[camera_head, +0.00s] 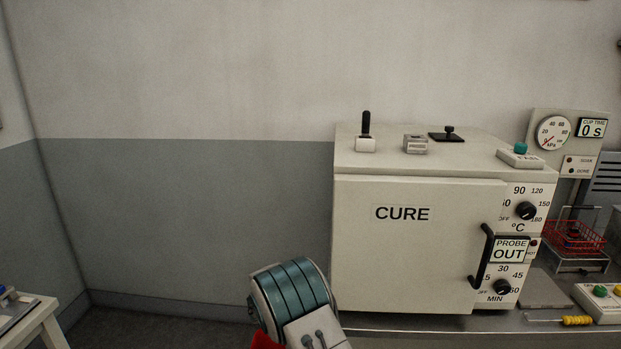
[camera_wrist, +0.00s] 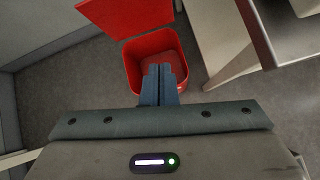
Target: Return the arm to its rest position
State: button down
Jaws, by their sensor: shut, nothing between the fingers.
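My gripper (camera_wrist: 158,84) shows in the wrist view with its two blue-grey fingers together and nothing between them. It points down over an open red bin (camera_wrist: 137,70) on the floor. The bin's red lid (camera_wrist: 125,14) stands open on its far side. In the head view, part of my arm shows at the bottom middle, and my gripper is out of the frame. A small piece of red (camera_head: 266,340) shows beside the arm there.
A white oven marked CURE (camera_head: 402,250) stands on the bench, its door shut. Its display reads PROBE OUT. A red wire basket (camera_head: 573,238) and a yellow-handled tool (camera_head: 577,320) are at right. A white table (camera_head: 40,322) is at lower left. The wall area at left is clear.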

jog(key=s+d+r+m+g+h, duration=0.1)
jog(key=s+d+r+m, duration=0.65)
jog(key=d+r, duration=0.3)
jog(key=s+d+r+m+g+h, duration=0.1)
jog(key=s+d+r+m, duration=0.5)
jog(key=d+r+m, duration=0.45)
jog(key=s+d+r+m+g+y, duration=0.1)
jog(key=s+m, duration=0.6)
jog(key=s, duration=0.7)
jog(key=s+d+r+m+g+y, duration=0.1)
jog(key=s+r+m, duration=0.3)
jog(key=s, duration=1)
jog(key=d+m+y, duration=0.1)
jog(key=m, duration=0.2)
jog(key=shift+s+r+g, duration=0.3)
jog(key=shift+r, duration=0.05)
